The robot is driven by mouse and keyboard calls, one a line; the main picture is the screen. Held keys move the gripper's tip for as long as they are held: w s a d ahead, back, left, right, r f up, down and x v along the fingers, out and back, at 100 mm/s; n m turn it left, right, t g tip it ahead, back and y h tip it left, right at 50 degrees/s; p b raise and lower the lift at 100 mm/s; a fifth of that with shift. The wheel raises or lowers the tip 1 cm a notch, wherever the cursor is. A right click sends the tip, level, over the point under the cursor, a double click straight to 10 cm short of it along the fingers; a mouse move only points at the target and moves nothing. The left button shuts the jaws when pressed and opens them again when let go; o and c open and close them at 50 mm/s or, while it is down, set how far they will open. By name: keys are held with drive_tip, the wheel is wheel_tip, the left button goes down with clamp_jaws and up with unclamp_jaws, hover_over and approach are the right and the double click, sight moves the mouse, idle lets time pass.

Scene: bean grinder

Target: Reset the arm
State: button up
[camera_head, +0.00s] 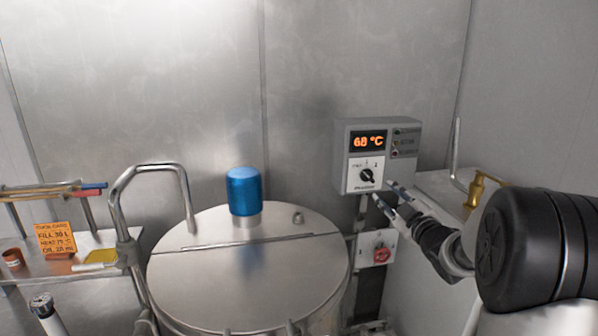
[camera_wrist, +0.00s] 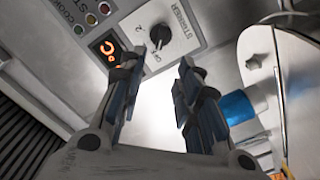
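My gripper (camera_head: 385,196) is at the right of the head view, with its fingers pointing at the grey control box (camera_head: 344,148) on the wall. In the wrist view my gripper (camera_wrist: 152,82) has its two blue-padded fingers apart, with nothing between them. The box has an orange display (camera_head: 368,142) reading about 68 °C and a black rotary knob (camera_head: 367,175) below it. The knob also shows in the wrist view (camera_wrist: 160,36), just beyond the fingertips. In the wrist view I see a gap between fingers and knob.
A steel kettle lid (camera_head: 225,275) with a blue cap (camera_head: 243,190) stands left of the box. A red switch (camera_head: 381,255) is below the box. A brass tap (camera_head: 476,190) is near my arm. A left shelf (camera_head: 95,243) holds an orange card (camera_head: 55,239).

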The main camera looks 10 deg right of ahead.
drive_tip(key=s+a+r+m+g+h, duration=0.35)
drive_tip(key=s+a+m+g, duration=0.2)
drive_tip(key=s+a, duration=0.4)
drive_tip(key=s+a+f+m+g+y, duration=0.1)
drive_tip(key=s+a+f+g, duration=0.1)
drive_tip(key=s, duration=0.8)
drive_tip(key=s+a+f+m+g+y, duration=0.1)
drive_tip(key=s+a+f+g, duration=0.2)
drive_tip(key=s, duration=0.8)
drive_tip(key=s+a+f+m+g+y, duration=0.1)
drive_tip(key=s+a+f+m+g, duration=0.1)
drive_tip(key=s+a+f, duration=0.4)
drive_tip(key=s+a+g, duration=0.1)
drive_tip(key=s, duration=0.4)
drive_tip(key=shift+s+a+f, duration=0.15)
drive_tip(key=shift+a, duration=0.1)
